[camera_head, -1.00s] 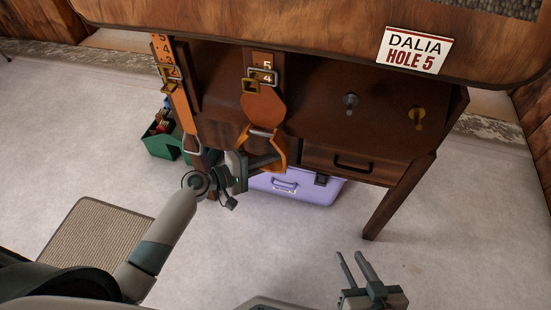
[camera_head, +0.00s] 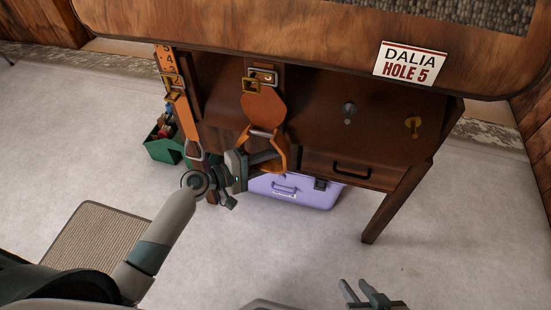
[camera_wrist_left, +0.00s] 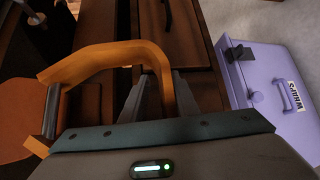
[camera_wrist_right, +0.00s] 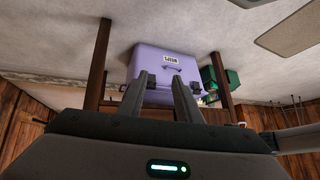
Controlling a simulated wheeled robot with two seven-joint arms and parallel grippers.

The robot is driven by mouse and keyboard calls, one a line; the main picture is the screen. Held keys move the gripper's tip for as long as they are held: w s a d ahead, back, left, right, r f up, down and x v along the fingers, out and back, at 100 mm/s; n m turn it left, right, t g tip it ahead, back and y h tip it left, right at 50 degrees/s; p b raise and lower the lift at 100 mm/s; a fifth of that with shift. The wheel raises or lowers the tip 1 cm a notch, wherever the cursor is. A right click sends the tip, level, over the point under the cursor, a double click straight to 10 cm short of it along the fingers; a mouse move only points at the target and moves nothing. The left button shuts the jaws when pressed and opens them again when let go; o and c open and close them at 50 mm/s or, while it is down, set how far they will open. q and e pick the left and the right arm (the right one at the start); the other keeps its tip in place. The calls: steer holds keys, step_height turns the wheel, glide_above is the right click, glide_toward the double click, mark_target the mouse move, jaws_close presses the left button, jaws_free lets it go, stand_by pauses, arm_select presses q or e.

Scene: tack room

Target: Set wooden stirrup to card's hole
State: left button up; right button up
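The orange wooden stirrup (camera_head: 281,153) hangs from a short strap with a brass buckle (camera_head: 251,85), in front of the brown cabinet. The number at its buckle is too small to read surely. The card (camera_head: 410,63) on the top's front edge reads "DALIA HOLE 5". My left gripper (camera_head: 272,157) is at the stirrup. In the left wrist view, one side of the stirrup (camera_wrist_left: 160,62) passes between its spaced fingers, close to the right-hand finger; contact is unclear. My right gripper (camera_head: 361,291) is open and empty, low in front of the cabinet.
Two knobs, grey (camera_head: 348,110) and brass (camera_head: 413,124), stick out at right. A purple case (camera_head: 305,191) and a green box (camera_head: 160,150) stand below. Floor at right is clear.

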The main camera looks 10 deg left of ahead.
arm_select(q)
steer(key=shift+f, duration=0.1)
